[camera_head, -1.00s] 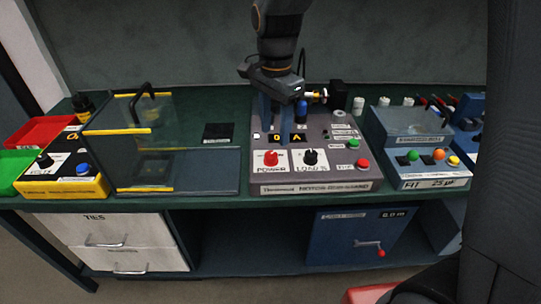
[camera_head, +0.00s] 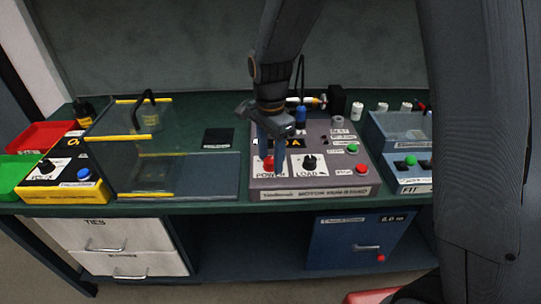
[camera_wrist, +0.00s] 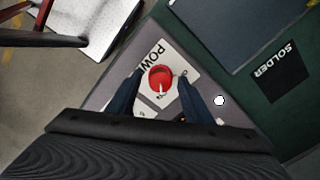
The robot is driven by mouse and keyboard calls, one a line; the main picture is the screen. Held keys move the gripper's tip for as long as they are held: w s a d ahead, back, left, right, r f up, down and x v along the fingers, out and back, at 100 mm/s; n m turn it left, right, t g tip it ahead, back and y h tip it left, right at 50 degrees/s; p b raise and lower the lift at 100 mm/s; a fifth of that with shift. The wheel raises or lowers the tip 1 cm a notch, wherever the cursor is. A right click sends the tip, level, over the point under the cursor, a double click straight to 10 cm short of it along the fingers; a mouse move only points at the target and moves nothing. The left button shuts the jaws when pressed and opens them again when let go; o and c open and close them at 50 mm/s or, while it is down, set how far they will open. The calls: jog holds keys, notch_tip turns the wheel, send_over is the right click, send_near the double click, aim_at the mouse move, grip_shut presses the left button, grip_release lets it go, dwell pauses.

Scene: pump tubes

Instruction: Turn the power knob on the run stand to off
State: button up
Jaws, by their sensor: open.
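The red power knob (camera_head: 268,165) is on the grey run stand (camera_head: 315,195), at the left of its sloped front panel. In the wrist view the knob (camera_wrist: 161,79) shows a white pointer mark and sits on a white plate lettered POWER. My gripper (camera_head: 270,165) is over the knob, fingers pointing down. In the wrist view my gripper (camera_wrist: 158,80) has its two blue-grey fingers apart, one on each side of the knob. Whether the fingers touch the knob cannot be told. The fingers partly hide the knob and its label in the head view.
The black load knob (camera_head: 310,162) is just right of the power knob. Green (camera_head: 352,149) and red (camera_head: 362,169) buttons are further right. A clear guard box (camera_head: 150,145) stands to the left. A black solder pad (camera_head: 218,138) lies between.

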jog(key=c, duration=1.1)
jog(key=shift+o, duration=0.2)
jog(key=shift+n, duration=0.3)
jog(key=n+p, duration=0.2)
jog(key=n, duration=0.1)
jog(key=shift+r+n, duration=0.1)
jog(key=shift+n, duration=0.3)
jog(key=n+p, duration=0.2)
jog(key=n, duration=0.2)
jog(key=shift+n, duration=0.3)
jog(key=n+p, duration=0.1)
jog(key=n, duration=0.3)
jog(key=shift+n+p, duration=0.35)
jog(key=shift+n, duration=2.05)
